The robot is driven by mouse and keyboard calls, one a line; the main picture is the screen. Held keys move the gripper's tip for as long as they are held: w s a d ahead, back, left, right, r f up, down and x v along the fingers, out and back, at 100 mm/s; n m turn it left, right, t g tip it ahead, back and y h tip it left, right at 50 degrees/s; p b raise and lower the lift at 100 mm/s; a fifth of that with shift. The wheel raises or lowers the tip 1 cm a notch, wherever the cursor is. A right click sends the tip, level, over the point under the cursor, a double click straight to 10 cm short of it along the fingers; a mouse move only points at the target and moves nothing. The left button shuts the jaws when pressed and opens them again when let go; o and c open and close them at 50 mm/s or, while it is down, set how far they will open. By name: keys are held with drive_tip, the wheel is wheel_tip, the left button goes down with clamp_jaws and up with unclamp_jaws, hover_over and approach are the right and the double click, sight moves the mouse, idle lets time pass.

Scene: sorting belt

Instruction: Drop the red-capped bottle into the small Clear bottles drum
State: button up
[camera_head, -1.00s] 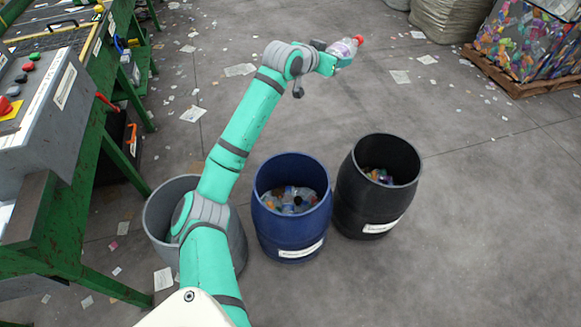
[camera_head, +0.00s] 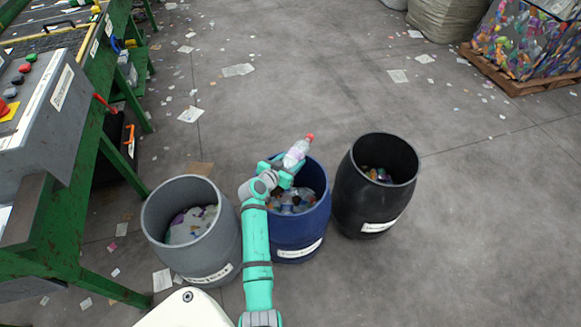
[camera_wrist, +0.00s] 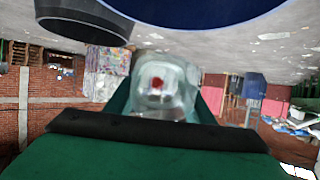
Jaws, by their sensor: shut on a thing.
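The red-capped bottle (camera_head: 297,152) is clear and tilted, its red cap up and to the right in the head view. My gripper (camera_head: 284,167) is shut on it and holds it over the back of the blue drum's mouth. In the wrist view the bottle (camera_wrist: 160,88) shows end-on between the fingers, with red seen through it. The blue drum (camera_head: 288,228) stands in the middle of three drums and holds several clear bottles. Its white label is too small to read with certainty. My gripper hides part of its rim.
A grey drum (camera_head: 208,248) with pale waste stands left of the blue one. A black drum (camera_head: 357,200) with some waste stands to the right. The green belt frame (camera_head: 85,160) is at the left.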

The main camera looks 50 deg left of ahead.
drive_tip(key=shift+s+d+f, duration=0.15)
drive_tip(key=shift+s+f, duration=0.2)
drive_tip(key=shift+f, duration=0.25)
drive_tip(key=shift+s+d+f, duration=0.1)
drive_tip(key=shift+s+f, duration=0.2)
drive_tip(key=shift+f, duration=0.25)
wheel_tip(320, 180, down, 6)
drive_tip(key=o, duration=1.1)
drive_tip(key=shift+s, duration=0.15)
drive_tip(key=v, duration=1)
drive_tip(key=shift+s+d, duration=0.15)
drive_tip(key=shift+s, duration=0.1)
drive_tip(key=shift+r, duration=0.1)
